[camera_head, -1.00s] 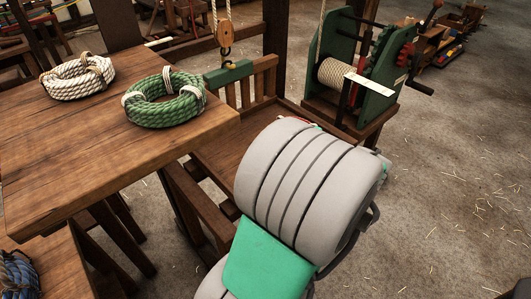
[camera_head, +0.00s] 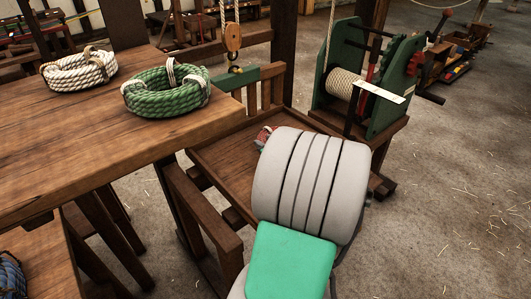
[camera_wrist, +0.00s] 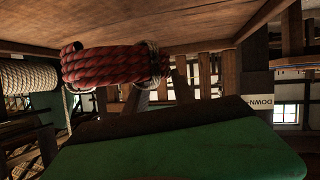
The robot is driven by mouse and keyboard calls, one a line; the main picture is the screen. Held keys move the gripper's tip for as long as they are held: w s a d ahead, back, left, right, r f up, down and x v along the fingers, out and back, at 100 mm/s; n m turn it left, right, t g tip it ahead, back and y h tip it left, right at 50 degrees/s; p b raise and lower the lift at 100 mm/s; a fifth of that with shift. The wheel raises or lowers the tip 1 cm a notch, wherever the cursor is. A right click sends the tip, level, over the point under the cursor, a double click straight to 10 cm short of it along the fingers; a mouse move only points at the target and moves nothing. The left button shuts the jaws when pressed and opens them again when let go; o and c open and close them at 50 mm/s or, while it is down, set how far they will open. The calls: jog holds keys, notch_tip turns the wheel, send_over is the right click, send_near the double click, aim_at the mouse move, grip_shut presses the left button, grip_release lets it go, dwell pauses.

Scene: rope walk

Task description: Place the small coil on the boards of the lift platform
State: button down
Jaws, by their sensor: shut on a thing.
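The small coil is red rope with pale bindings (camera_wrist: 105,65). In the wrist view, which looks upside down, it lies close to the brown boards. In the head view only a bit of the red coil (camera_head: 264,137) shows past my grey arm. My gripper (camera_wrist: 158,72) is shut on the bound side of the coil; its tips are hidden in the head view. The lift platform (camera_head: 225,155) is a wooden tray with a rail, hung from a hook. The coil is over its boards; I cannot tell whether it touches them.
A bench (camera_head: 60,150) at left bears a green coil (camera_head: 165,92) and a white coil (camera_head: 80,70). A pulley block with hook (camera_head: 233,38) hangs over the platform's green bar (camera_head: 235,76). A green winch (camera_head: 350,85) stands behind. Floor at right is open.

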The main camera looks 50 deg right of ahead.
jog(key=shift+w+d+f, duration=0.35)
jog(key=shift+w+f, duration=0.05)
jog(key=shift+f, duration=0.1)
jog(key=shift+w+d+f, duration=0.3)
jog(key=shift+w+f, duration=0.05)
jog(key=shift+f, duration=0.15)
jog(key=shift+w+d+f, duration=0.1)
jog(key=shift+f, duration=0.8)
jog(key=shift+w+d+f, duration=0.1)
jog(key=shift+f, duration=0.75)
jog(key=shift+f+b, duration=0.2)
jog(key=shift+b, duration=0.25)
jog(key=c, duration=1)
grip_release()
jog(key=shift+c, duration=0.2)
jog(key=shift+r+p, duration=0.2)
jog(key=shift+p, duration=0.1)
jog(key=v, duration=1.2)
